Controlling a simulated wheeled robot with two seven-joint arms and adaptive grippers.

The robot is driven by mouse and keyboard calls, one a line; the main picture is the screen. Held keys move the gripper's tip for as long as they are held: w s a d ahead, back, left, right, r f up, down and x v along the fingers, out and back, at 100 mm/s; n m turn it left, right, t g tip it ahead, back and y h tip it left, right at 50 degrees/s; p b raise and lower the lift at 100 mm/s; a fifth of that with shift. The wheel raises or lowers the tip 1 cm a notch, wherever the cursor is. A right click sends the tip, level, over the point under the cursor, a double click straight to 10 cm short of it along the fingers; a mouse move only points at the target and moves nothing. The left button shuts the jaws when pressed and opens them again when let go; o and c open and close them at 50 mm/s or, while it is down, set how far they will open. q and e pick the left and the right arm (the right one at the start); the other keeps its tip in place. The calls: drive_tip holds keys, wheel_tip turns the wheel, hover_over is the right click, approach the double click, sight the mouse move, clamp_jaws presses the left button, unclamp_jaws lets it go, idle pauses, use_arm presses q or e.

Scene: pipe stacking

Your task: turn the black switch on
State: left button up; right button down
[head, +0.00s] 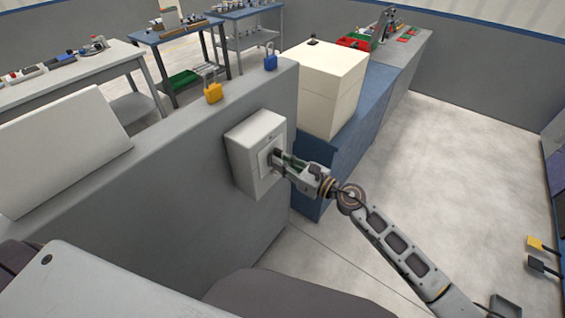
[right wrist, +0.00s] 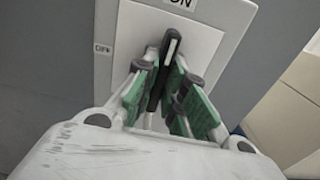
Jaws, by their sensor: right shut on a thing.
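The black switch (right wrist: 160,70) is a dark lever with a pale strip near its end, on the white plate (right wrist: 135,28) of a wall box. In the right wrist view it leans up and slightly right, with its end towards the ON label (right wrist: 181,3); the OFF label (right wrist: 103,49) is to its left. The switch box (head: 244,152) is on the grey partition in the head view. My right gripper (head: 278,158) is at the box front. Its green-padded fingers (right wrist: 163,92) are shut on the lever, one on each side. My left gripper is not in view.
A yellow padlock (head: 213,93) and a blue padlock (head: 270,62) stand on top of the grey partition (head: 160,135). A large cream box (head: 325,85) sits on a blue cabinet (head: 362,125) beyond the switch box. The floor at the right (head: 450,150) is largely clear.

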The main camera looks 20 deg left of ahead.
drive_tip(key=c, duration=1.5)
unclamp_jaws()
drive_tip(key=shift+d, duration=0.1)
drive_tip(key=shift+v, duration=5.9)
